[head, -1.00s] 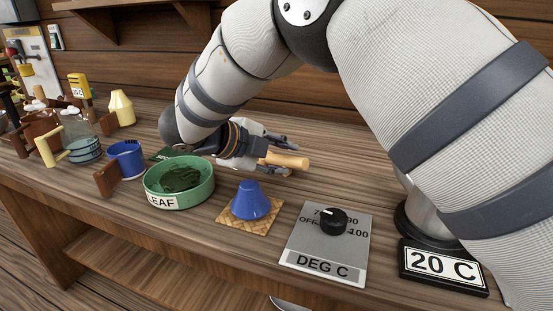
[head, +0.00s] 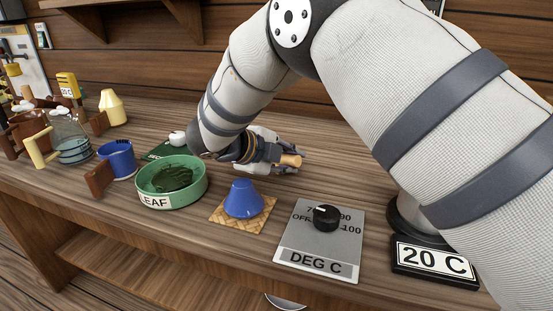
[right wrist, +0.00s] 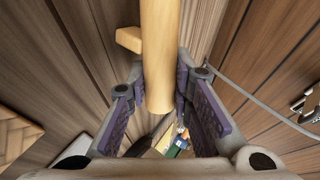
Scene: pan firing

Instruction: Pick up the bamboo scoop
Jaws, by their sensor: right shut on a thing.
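The bamboo scoop (head: 291,161) is a pale tan piece above the wooden counter, right of the green bowl. Only its rounded end shows in the head view. My right gripper (head: 283,160) is shut on it, with dark fingers on either side. In the right wrist view the scoop (right wrist: 157,45) is a long tan rod with a short side peg, running between the purple-padded fingers of the right gripper (right wrist: 160,78). My forearm and the gripper hide part of the scoop in the head view. My left gripper is out of view.
A green bowl (head: 145,184) marked LEAF, a blue cone (head: 243,200) on a woven mat (head: 222,214), a blue cup (head: 119,160) and a glass vessel (head: 70,137) stand left. A dial panel (head: 318,240) and 20 C sign (head: 436,262) are at front right.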

